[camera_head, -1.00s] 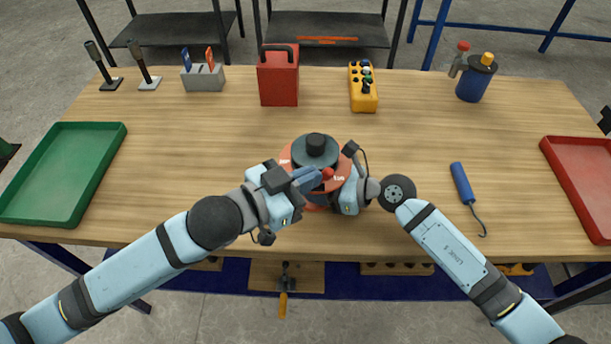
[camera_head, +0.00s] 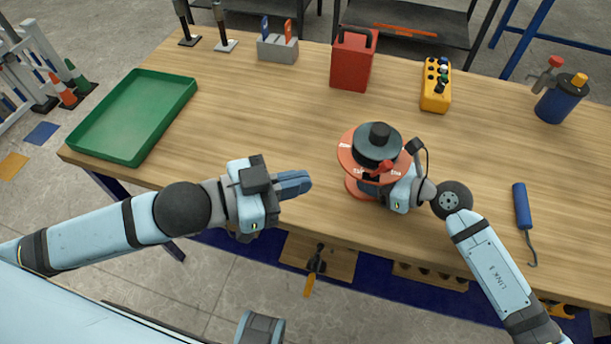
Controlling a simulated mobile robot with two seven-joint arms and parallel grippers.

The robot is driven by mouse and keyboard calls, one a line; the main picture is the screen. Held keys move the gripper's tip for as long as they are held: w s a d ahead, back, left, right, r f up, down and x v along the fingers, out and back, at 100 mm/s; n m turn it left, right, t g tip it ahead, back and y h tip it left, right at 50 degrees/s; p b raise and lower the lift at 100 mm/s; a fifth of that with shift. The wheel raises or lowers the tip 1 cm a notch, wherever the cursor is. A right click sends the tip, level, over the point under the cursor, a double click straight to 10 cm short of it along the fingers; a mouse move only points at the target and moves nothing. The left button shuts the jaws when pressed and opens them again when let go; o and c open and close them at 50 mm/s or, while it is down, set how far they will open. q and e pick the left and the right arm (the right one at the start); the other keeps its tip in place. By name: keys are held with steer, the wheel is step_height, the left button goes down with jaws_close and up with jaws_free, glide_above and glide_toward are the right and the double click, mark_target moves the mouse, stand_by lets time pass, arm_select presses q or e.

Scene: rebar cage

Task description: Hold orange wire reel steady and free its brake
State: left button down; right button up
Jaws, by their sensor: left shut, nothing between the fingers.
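The orange wire reel (camera_head: 348,158) stands upright on the workbench, right of the picture's middle, with a dark drum and a black hub (camera_head: 379,131) on top. A small red lever (camera_head: 380,168), which looks like its brake, sits on the near side of the reel. My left gripper (camera_head: 308,181) is shut and empty, to the left of the reel and apart from it, above the bench's near edge. My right gripper (camera_head: 376,190) is at the reel's near right side, low against it. Its fingertips are mostly hidden, so I cannot tell whether they are closed on the reel.
A green tray (camera_head: 122,155) lies at the left. A blue-handled hook (camera_head: 522,207) lies right of my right arm. The bench left of the reel is clear.

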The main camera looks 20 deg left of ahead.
steer(key=o, duration=1.1)
